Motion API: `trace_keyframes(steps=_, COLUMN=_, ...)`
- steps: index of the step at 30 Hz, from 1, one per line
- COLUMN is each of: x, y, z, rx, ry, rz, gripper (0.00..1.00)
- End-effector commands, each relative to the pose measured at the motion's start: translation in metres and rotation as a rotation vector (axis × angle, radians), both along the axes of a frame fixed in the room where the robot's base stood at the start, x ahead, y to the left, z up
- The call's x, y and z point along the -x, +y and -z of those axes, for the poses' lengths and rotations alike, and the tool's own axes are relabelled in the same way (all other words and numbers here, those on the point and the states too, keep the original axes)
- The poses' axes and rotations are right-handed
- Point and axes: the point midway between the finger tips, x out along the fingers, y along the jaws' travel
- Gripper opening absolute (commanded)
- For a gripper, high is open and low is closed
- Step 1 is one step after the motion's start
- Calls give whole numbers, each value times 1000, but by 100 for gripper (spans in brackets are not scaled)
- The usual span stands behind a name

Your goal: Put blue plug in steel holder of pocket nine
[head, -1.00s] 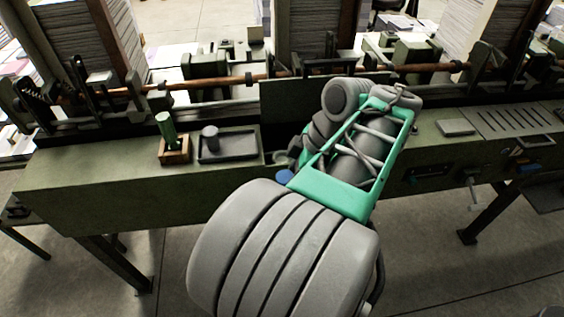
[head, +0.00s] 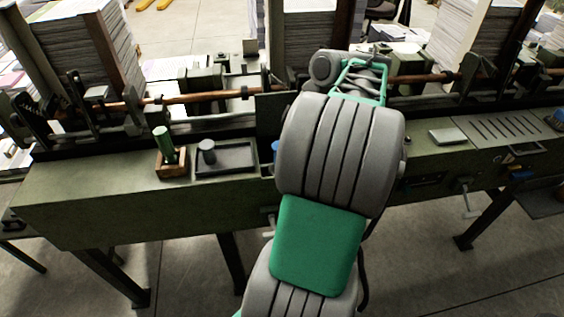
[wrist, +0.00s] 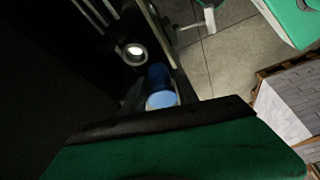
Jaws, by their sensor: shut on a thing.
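The blue plug (wrist: 159,76) shows in the wrist view with a lighter blue round end (wrist: 162,99). My gripper (wrist: 158,88) is shut on it, with dark fingers at its sides. In the head view a small piece of the blue plug (head: 276,149) shows at the left edge of my arm, and my gripper is hidden behind the arm. A round metal ring with a bright centre (wrist: 134,51), which may be the steel holder, lies just beyond the plug in the wrist view. I cannot tell whether they touch. No pocket number is readable.
A green peg (head: 164,145) stands in a wooden block (head: 171,169) and a grey peg (head: 207,152) stands in a dark tray (head: 238,170), both left of my arm on the green machine (head: 100,205). Paper stacks (head: 75,55) and a copper-coloured rod (head: 205,97) stand behind.

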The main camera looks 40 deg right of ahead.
Motion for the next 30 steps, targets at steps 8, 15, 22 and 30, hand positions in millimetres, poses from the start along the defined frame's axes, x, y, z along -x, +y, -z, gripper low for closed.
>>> trace_keyframes(steps=8, x=-31, y=-22, z=47, rx=-1, ry=0, rz=0, gripper=0)
trace_keyframes(steps=15, x=-38, y=-27, z=83, rx=-2, ry=1, rz=0, gripper=0)
trace_keyframes(steps=22, x=-38, y=-28, z=89, rx=0, ry=0, rz=0, gripper=0)
trace_keyframes(steps=30, x=-38, y=-28, z=97, rx=0, ry=0, rz=0, gripper=0)
